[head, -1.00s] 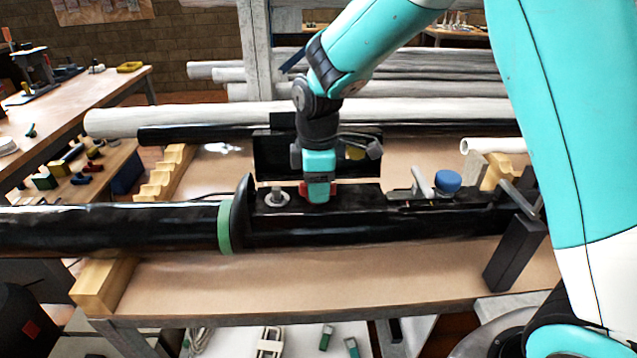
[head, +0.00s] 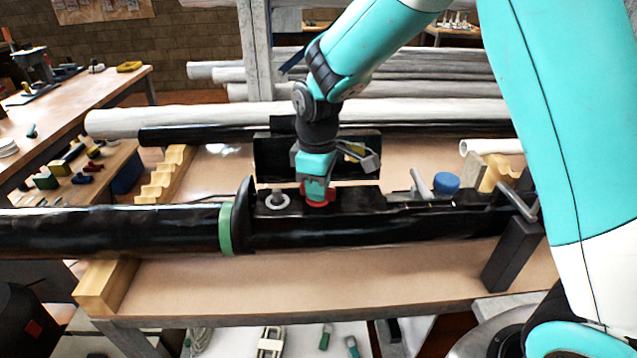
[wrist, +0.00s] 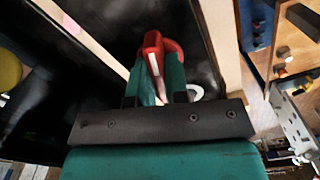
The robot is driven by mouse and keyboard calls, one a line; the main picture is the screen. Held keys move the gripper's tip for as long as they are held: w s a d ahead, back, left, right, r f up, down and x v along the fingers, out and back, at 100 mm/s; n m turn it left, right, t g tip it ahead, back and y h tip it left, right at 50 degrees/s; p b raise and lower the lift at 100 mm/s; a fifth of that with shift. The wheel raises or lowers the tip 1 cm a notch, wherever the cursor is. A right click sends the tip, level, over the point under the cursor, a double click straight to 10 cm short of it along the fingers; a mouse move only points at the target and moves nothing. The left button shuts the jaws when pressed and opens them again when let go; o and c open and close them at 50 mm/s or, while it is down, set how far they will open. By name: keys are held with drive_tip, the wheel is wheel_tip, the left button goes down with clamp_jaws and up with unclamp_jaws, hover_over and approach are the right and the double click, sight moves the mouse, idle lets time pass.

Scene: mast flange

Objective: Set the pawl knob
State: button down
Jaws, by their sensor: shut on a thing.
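A red knob (head: 326,200) sits on top of the black mast housing (head: 360,230), right of a white ring with a grey post (head: 277,200). I take this red knob to be the pawl knob. My gripper (head: 316,190) points down onto it and is shut on it. In the wrist view the red knob (wrist: 153,50) has a raised grip bar. My gripper's teal fingers (wrist: 155,82) stand on both sides of this bar. The fingers hide part of the knob, and any mark on it does not show.
A grey lever (head: 419,183) and a blue knob (head: 446,183) stand on the housing to the right. A dark upright panel (head: 345,160) stands behind my gripper. A green band (head: 226,228) rings the tube at the left. The bench front (head: 300,285) is clear.

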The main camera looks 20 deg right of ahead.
drive_tip(key=m, duration=0.3)
drive_tip(key=shift+m+p, duration=0.4)
drive_tip(key=m, duration=0.3)
drive_tip(key=shift+r+m+p, duration=0.1)
drive_tip(key=shift+m+p, duration=0.2)
drive_tip(key=shift+p, duration=0.1)
drive_tip(key=m+p, duration=0.1)
drive_tip(key=m, duration=0.5)
drive_tip(key=shift+m, duration=0.3)
drive_tip(key=c, duration=1.1)
unclamp_jaws()
wheel_tip(320, 180, up, 17)
drive_tip(key=shift+r+b, duration=0.15)
drive_tip(key=shift+b, duration=0.7)
